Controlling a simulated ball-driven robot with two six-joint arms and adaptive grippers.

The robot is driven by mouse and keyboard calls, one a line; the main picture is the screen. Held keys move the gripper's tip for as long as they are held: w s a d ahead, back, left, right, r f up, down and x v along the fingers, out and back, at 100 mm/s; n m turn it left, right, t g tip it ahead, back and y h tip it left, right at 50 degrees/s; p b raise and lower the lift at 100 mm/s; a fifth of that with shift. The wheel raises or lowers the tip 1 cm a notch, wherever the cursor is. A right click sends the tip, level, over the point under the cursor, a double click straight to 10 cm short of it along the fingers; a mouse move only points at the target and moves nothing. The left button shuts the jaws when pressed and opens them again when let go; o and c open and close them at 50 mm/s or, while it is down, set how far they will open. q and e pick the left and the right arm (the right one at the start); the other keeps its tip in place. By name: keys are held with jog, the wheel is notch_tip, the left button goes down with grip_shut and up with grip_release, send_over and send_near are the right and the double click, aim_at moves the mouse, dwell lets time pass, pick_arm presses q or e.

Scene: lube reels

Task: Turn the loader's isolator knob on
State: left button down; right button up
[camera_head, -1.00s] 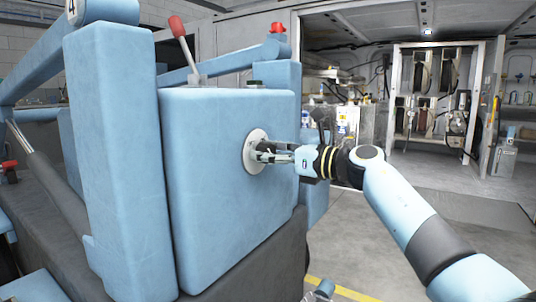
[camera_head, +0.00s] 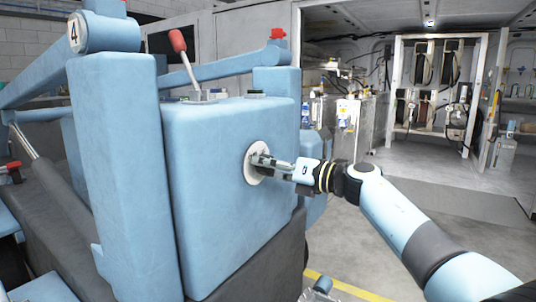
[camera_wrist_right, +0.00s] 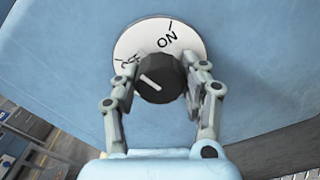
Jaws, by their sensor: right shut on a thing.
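The isolator knob (camera_wrist_right: 163,70) is black and round with a white pointer line. It sits on a round white plate (camera_head: 251,175) on the loader's blue side panel. In the right wrist view the plate (camera_wrist_right: 187,37) reads ON near its top and OFF at the left, the OFF partly hidden by a finger. The pointer line slants up and left, toward the OFF side. My right gripper (camera_head: 262,161) is shut on the knob, one finger on each side. In the head view the fingers mostly hide the knob. My left gripper is not in view.
A rack of reels (camera_head: 436,85) stands at the back right. The grey floor (camera_head: 350,235) on the right is mostly clear.

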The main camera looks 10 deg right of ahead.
jog(key=m+p, duration=0.2)
jog(key=shift+r+m, duration=0.25)
jog(key=shift+m, duration=0.15)
jog(key=m+p, duration=0.3)
jog(key=m, duration=0.2)
jog(key=shift+f+p, duration=0.1)
jog(key=shift+p, duration=0.3)
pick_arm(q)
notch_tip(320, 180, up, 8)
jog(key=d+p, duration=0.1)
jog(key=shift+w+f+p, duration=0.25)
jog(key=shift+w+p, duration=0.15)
pick_arm(e)
jog(key=shift+f+m, duration=0.15)
jog(key=shift+m, duration=1.85)
jog(key=o, duration=1.2)
jog(key=shift+s+d, duration=0.1)
jog(key=shift+d, duration=0.05)
jog(key=v, duration=1.1)
jog(key=shift+s+d, duration=0.2)
jog(key=shift+s, duration=0.05)
